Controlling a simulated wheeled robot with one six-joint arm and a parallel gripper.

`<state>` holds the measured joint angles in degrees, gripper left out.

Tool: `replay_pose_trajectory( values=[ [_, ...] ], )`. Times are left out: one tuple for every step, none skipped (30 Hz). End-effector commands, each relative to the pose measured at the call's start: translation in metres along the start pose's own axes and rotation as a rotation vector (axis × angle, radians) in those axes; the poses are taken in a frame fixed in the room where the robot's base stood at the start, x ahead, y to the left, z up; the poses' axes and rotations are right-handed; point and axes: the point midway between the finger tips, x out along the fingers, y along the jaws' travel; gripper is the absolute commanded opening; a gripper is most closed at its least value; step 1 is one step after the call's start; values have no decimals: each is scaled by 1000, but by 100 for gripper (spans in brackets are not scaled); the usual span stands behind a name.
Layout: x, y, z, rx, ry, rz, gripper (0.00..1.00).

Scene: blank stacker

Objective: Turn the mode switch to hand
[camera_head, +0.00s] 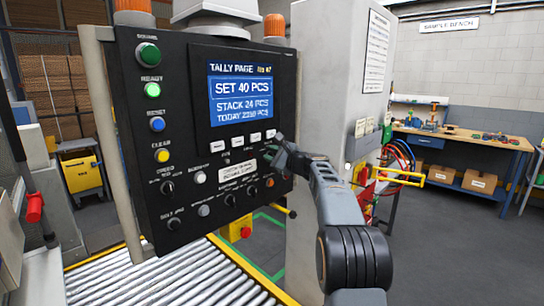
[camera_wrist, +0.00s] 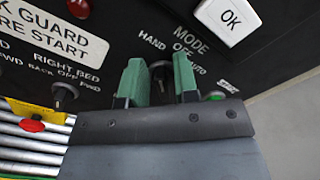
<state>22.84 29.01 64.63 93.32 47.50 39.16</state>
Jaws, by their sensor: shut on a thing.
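The mode switch (camera_wrist: 160,72) is a small dark knob on the black panel, under the label MODE with HAND, OFF and AUTO marked around it. In the wrist view my gripper (camera_wrist: 158,66) has its two green fingers on either side of the knob, shut on it. The fingers hide part of the knob, and I cannot tell which mark it points to. In the head view my gripper (camera_head: 276,154) is at the right part of the control panel (camera_head: 178,95), below the screen, and hides the switch.
A white OK button (camera_wrist: 228,17) is close above right of the fingers. Another dark knob (camera_wrist: 66,92), labelled RIGHT BED, is to the left, and a green lamp (camera_wrist: 216,96) is just right. A roller conveyor (camera_head: 190,278) runs below the panel. A workbench (camera_head: 460,140) stands far right.

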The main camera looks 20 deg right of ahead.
Motion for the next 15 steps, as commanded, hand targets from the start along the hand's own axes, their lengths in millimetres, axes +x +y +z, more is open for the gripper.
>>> replay_pose_trajectory(
  values=[
    [0, 0, 0, -1, 0, 1, 4],
    [0, 0, 0, -1, 0, 1, 4],
    [0, 0, 0, -1, 0, 1, 32],
    [0, 0, 0, -1, 0, 0, 35],
    [0, 0, 0, 0, 0, 0, 37],
    [0, 0, 0, 0, 0, 0, 37],
    [0, 0, 0, 0, 0, 0, 37],
    [0, 0, 0, 0, 0, 0, 37],
    [0, 0, 0, 0, 0, 0, 37],
    [0, 0, 0, 0, 0, 0, 37],
    [0, 0, 0, 0, 0, 0, 37],
    [-1, 0, 0, 0, 0, 0, 37],
    [-2, 0, 0, 0, 0, -1, 37],
    [-4, 0, -1, 0, 1, -1, 37],
    [-8, 0, -1, 0, 1, -2, 37]
  ],
)
